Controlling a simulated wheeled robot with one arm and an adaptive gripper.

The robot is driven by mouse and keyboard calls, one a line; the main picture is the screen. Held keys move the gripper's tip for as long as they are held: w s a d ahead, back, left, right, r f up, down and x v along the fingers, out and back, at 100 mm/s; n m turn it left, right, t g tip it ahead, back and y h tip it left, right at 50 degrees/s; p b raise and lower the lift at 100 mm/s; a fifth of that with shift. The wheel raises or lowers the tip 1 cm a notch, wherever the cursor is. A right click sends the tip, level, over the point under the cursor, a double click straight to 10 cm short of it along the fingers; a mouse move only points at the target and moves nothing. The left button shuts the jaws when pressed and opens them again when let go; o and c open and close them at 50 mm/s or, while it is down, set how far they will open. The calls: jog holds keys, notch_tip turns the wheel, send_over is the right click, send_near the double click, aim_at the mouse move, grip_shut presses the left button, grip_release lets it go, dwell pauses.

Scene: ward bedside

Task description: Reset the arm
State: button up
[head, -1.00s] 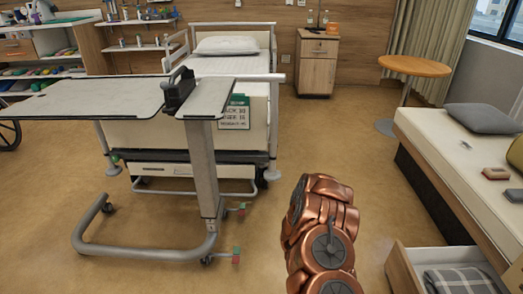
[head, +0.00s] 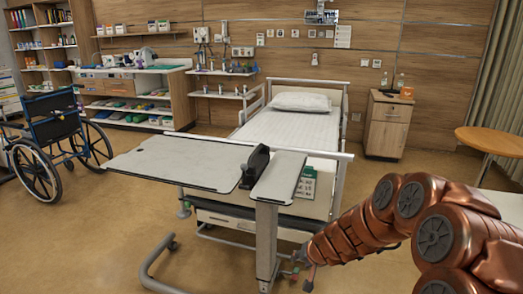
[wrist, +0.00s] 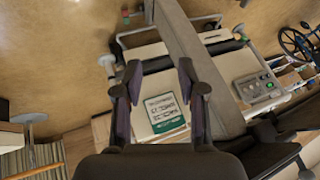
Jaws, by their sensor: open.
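My copper-coloured arm comes in from the lower right in the head view and reaches left, to the foot of the bed. Its end, with my gripper (head: 300,268), is low beside the post of the overbed table (head: 165,165); its fingers are small there. In the wrist view my gripper (wrist: 158,78) shows two dark fingers spread apart, with nothing between them. Beyond them is the bed's footboard with a green and white sign (wrist: 162,110). I cannot tell whether the gripper touches anything.
The bed (head: 290,128) stands behind the overbed table. A wheelchair (head: 55,140) is at the left. A bedside cabinet (head: 388,125) and a round wooden table (head: 490,140) are at the right. Open floor (head: 75,235) lies at the lower left.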

jog(key=s+a+r+n+g+y+p, duration=0.1)
jog(key=s+a+r+n+g+p, duration=0.2)
jog(key=s+r, duration=0.65)
jog(key=s+a+r+n+y+p, duration=0.1)
jog(key=s+a+r+p, duration=0.45)
jog(key=r, duration=0.65)
jog(key=s+d+r+g+h+p, duration=0.1)
jog(key=s+d+r+p, duration=0.2)
jog(key=s, duration=0.6)
jog(key=s+d+r+g+h+p, duration=0.2)
jog(key=s+d+r, duration=0.3)
jog(key=s, duration=0.4)
jog(key=s+d+r+m+g+h+p, duration=0.1)
jog(key=s+d+r+p, duration=0.3)
jog(key=s, duration=0.5)
jog(key=shift+s+d+r+g+h+p, duration=0.15)
jog(key=shift+d+r+g+h+p, duration=0.2)
jog(key=shift+d+g+p, duration=0.4)
jog(key=shift+d, duration=0.2)
